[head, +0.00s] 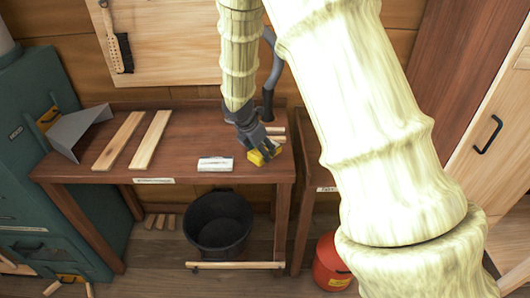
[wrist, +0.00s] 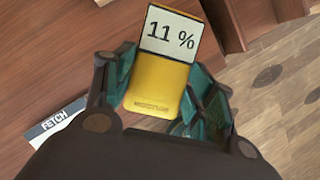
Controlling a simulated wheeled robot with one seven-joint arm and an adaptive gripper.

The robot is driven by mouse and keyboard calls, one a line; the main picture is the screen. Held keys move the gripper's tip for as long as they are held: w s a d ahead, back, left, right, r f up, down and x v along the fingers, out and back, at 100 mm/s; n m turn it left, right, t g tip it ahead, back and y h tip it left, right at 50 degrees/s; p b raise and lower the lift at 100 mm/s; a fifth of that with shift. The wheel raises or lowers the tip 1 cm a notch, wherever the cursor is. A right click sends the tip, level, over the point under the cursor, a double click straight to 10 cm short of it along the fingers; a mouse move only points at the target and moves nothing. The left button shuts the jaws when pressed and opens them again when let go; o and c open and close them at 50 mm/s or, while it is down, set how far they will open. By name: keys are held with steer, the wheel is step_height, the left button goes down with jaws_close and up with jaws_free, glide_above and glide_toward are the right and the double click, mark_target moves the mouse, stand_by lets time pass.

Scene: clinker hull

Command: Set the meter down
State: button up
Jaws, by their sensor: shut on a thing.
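The meter (wrist: 160,85) is a yellow handheld device with a pale screen reading "11 %". In the wrist view my gripper (wrist: 165,100) is shut on it, with a teal finger pad on each side. In the head view my gripper (head: 258,143) reaches down over the right end of the wooden bench (head: 190,178), and the yellow meter (head: 264,156) shows at its tip near the bench's front right corner. I cannot tell whether the meter touches the bench top.
A white card (head: 215,164) lies left of the meter; its "FETCH" lettering shows in the wrist view. Two pale planks (head: 134,140) and a grey metal hood (head: 76,130) are further left. Small wood pieces (head: 276,134) lie behind my gripper. A black bucket (head: 218,222) stands below.

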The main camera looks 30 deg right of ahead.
steer(key=shift+w+d+f, duration=0.1)
steer(key=shift+w+d, duration=0.1)
steer(key=shift+d, duration=0.6)
steer(key=shift+f+p, duration=0.55)
steer(key=shift+f, duration=1.15)
steer(key=o, duration=1.1)
steer(key=shift+f, duration=0.1)
steer(key=b+v, duration=0.1)
steer(key=v, duration=1.1)
steer(key=shift+s, duration=0.1)
